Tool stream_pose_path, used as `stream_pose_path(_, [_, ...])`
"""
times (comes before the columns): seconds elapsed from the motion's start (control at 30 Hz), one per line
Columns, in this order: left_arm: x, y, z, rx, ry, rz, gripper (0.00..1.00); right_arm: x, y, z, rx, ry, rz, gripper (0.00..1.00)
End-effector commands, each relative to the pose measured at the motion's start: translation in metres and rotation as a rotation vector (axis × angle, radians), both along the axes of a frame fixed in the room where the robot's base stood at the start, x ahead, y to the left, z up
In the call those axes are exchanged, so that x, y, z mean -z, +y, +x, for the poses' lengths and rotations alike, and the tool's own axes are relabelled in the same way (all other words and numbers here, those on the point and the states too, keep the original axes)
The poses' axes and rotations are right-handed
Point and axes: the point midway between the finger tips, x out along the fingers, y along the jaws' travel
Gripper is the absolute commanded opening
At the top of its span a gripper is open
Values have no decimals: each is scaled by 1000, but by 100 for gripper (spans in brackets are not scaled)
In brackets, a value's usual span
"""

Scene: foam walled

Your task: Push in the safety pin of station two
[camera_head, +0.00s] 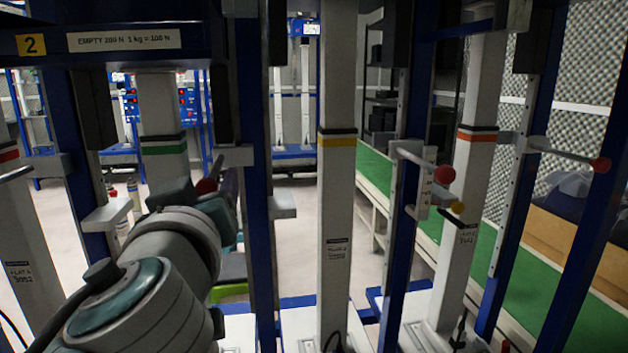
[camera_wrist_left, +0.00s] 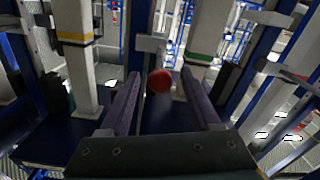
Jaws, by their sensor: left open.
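The station two sign (camera_head: 31,45) is at the upper left in the head view, on a dark beam above a white column with a green band (camera_head: 164,147). A red ball knob (camera_head: 206,186), the end of the safety pin, is beside the blue upright, partly hidden by my left gripper (camera_head: 222,184). In the left wrist view the red knob (camera_wrist_left: 159,81) lies between the two open finger ends of my left gripper (camera_wrist_left: 160,74). I cannot tell whether a finger touches it. The pin's rod is mostly hidden. My right gripper is not in view.
Blue uprights (camera_head: 260,200) and a yellow-banded column (camera_head: 338,200) stand close to my left arm. A green-topped bench (camera_head: 374,167) runs behind. Pale open floor shows between the columns.

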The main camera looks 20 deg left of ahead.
Motion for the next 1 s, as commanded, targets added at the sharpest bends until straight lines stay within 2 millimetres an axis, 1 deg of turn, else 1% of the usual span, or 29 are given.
stream_pose_path(0.07, [0,0,0,0,0,0,64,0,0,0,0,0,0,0])
stream_pose_path(0.63, [0,0,0,0,1,1,1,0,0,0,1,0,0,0])
stream_pose_path(1.0, [0,0,0,0,1,1,0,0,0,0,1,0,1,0])
